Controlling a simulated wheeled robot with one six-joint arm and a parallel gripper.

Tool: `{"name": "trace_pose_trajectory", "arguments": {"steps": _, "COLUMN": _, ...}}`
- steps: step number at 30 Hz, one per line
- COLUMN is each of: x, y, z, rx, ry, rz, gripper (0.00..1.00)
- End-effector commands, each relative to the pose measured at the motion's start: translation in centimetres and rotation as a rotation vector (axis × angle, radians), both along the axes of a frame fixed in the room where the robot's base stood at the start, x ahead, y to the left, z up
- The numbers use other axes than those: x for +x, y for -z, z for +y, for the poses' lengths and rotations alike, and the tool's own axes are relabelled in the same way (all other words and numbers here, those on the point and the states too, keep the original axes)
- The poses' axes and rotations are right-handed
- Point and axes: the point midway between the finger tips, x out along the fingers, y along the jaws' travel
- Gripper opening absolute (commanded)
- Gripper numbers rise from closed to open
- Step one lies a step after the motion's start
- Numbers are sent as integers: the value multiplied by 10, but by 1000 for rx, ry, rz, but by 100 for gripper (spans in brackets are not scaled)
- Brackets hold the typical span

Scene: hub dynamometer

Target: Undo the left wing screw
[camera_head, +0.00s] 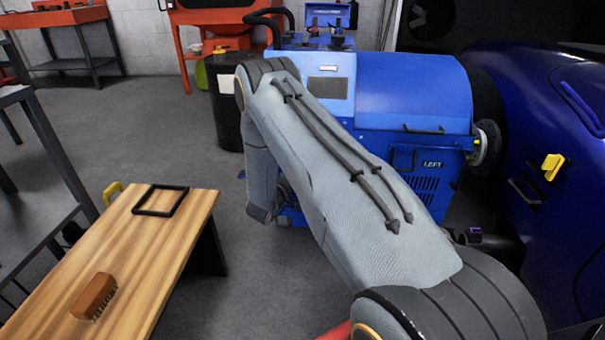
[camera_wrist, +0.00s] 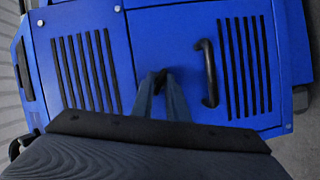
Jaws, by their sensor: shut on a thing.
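In the wrist view, my gripper (camera_wrist: 161,84) is shut at the front of a blue panel with vent slots (camera_wrist: 180,35). A small dark piece (camera_wrist: 161,76) shows between the fingertips; it looks like the left wing screw, but the fingers hide most of it. It is to the left of a black bar handle (camera_wrist: 208,72). In the head view, the blue dynamometer cabinet (camera_head: 408,95) stands behind my arm, with a "LEFT" label on its side. My gripper and the screw are hidden there.
A wooden bench (camera_head: 135,255) on the left holds a brush (camera_head: 94,297) and a black frame (camera_head: 160,200). A dark drum (camera_head: 226,105) stands beside the cabinet. A dark blue car body (camera_head: 555,110) with a yellow piece (camera_head: 552,166) is close on the right. Grey floor is clear between bench and cabinet.

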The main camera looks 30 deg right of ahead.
Motion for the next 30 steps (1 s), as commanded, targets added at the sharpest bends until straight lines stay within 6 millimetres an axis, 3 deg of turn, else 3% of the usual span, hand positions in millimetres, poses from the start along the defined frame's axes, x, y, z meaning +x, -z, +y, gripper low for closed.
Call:
{"name": "trace_pose_trajectory", "arguments": {"steps": 23, "x": -1, "y": 1, "z": -1, "rx": 2, "ry": 4, "rz": 1, "gripper": 0}}
{"name": "trace_pose_trajectory", "arguments": {"steps": 24, "x": -1, "y": 1, "z": -1, "rx": 1, "ry": 3, "rz": 0, "gripper": 15}}
{"name": "trace_pose_trajectory", "arguments": {"steps": 26, "x": -1, "y": 1, "z": -1, "rx": 1, "ry": 3, "rz": 0, "gripper": 25}}
{"name": "trace_pose_trajectory", "arguments": {"steps": 30, "x": 0, "y": 0, "z": 0, "rx": 1, "ry": 1, "rz": -1, "gripper": 26}}
